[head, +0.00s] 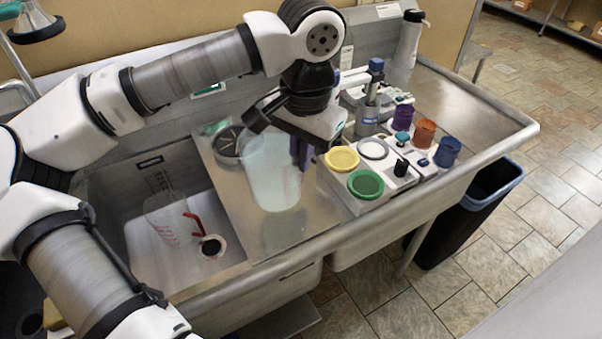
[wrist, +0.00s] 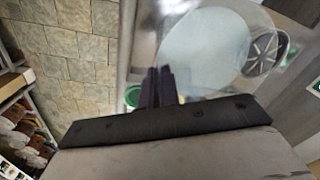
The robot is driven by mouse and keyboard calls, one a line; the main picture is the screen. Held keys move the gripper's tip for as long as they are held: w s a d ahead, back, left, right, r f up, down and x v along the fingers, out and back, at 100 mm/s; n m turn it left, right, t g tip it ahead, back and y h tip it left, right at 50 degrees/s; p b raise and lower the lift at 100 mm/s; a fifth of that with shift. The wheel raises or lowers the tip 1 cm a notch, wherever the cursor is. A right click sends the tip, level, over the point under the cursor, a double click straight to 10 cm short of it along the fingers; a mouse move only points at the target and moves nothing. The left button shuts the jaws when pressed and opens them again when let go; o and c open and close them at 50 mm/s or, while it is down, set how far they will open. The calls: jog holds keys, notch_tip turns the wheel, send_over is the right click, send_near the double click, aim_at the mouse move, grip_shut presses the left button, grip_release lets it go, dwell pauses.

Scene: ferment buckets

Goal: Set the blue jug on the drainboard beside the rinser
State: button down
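The blue jug (head: 272,178), clear and pale with a bluish tint, is upright over the steel drainboard (head: 238,205), right of the sink basin. I cannot tell whether its base touches the board. My gripper (head: 301,152) is at the jug's right side, at its dark purple-blue handle, and appears shut on it; the fingertips are partly hidden. In the wrist view the jug's pale round inside (wrist: 205,52) lies just beyond the gripper (wrist: 158,86). The rinser (head: 229,143), a round disc with dark spokes, is behind and left of the jug; it also shows in the wrist view (wrist: 266,50).
A clear measuring jug (head: 168,218) with a red handle is in the sink basin. A grey station with yellow (head: 342,158) and green (head: 365,184) round pots stands close right of the jug, with coloured cups beyond. Bare drainboard lies in front and left.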

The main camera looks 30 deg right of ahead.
jog(key=shift+f+p, duration=0.45)
jog(key=shift+f, duration=2.55)
jog(key=c, duration=1.6)
grip_release()
jog(key=shift+r, duration=0.2)
jog(key=r+b, duration=0.1)
jog(key=r, duration=0.7)
jog(key=r+b, duration=0.1)
jog(key=r, duration=0.3)
jog(key=shift+s+d+b, duration=0.15)
jog(key=shift+s+b, duration=0.2)
jog(key=shift+s, duration=0.05)
